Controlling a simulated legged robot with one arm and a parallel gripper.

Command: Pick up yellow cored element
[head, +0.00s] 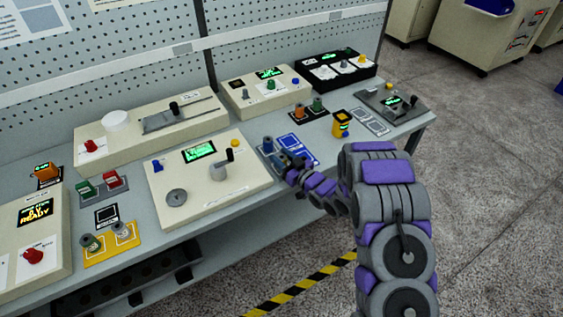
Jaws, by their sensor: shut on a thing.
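My gripper (284,161) is low over the blue mat with white outlines (303,149), near the middle of the bench. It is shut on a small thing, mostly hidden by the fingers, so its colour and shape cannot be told. A blue upright cylinder (267,145) shows just left of the fingertips. On the yellow tray (112,251) at the lower left stand two grey spool-like pieces, one with a dark top (90,243) and one with a lighter top (122,230). I cannot tell for sure which piece is the yellow cored element.
A cream panel with a crank (223,170) stands left of my gripper. A yellow box with a display (342,123), a green-topped cylinder (317,105) and a brown cylinder (299,111) stand behind. A grey device (392,102) is near the right edge. The pegboard (110,70) closes the back.

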